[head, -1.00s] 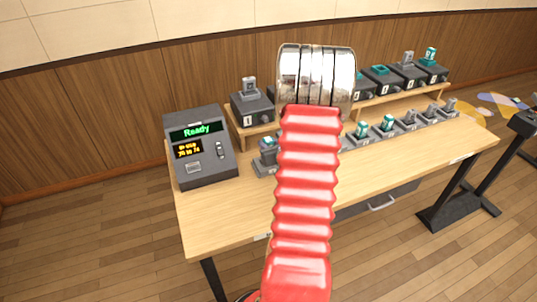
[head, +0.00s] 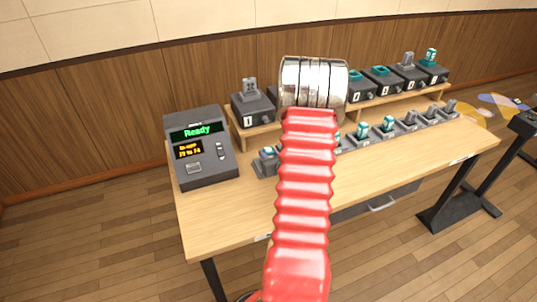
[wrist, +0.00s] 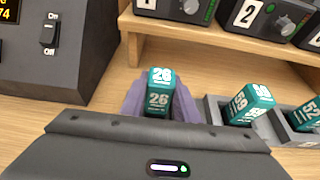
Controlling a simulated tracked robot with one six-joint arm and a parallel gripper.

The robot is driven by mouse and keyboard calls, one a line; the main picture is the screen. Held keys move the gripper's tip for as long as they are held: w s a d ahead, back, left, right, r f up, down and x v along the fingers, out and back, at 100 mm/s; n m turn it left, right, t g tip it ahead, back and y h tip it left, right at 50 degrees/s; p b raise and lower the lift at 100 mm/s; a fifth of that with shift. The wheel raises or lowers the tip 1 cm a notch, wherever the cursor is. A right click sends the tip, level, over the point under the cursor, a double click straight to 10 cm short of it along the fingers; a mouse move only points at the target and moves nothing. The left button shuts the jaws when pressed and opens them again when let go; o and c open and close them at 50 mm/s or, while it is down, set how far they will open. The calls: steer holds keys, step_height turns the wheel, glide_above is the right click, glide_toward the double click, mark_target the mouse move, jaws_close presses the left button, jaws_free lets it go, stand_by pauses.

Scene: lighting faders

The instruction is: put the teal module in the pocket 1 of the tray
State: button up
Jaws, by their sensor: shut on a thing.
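My gripper (wrist: 160,103) is shut on a teal module (wrist: 159,92) marked 26 in the wrist view. The module's top and front face show between the purple-grey fingers; its lower end is hidden. The grey tray (wrist: 213,112) lies to the right of the gripper, apart from the held module in that view. Its nearest visible pocket holds another teal module (wrist: 250,104), and a further teal one (wrist: 304,117) stands beyond. In the head view my arm hides the gripper, the held module and part of the tray row. I cannot read pocket numbers.
A console (head: 201,150) reading Ready stands on the table's left end. A raised wooden shelf (head: 388,98) behind carries numbered dark units, among them unit 1 (head: 250,110) and unit 2 (wrist: 268,14). The table front (head: 215,215) is clear.

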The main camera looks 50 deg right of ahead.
steer(key=shift+f, duration=0.1)
steer(key=o, duration=1.1)
steer(key=shift+s+r, duration=0.15)
steer(key=shift+r, duration=0.05)
steer(key=v, duration=1.1)
steer(key=shift+s+a, duration=0.2)
steer(key=shift+s, duration=0.1)
steer(key=shift+r, duration=0.1)
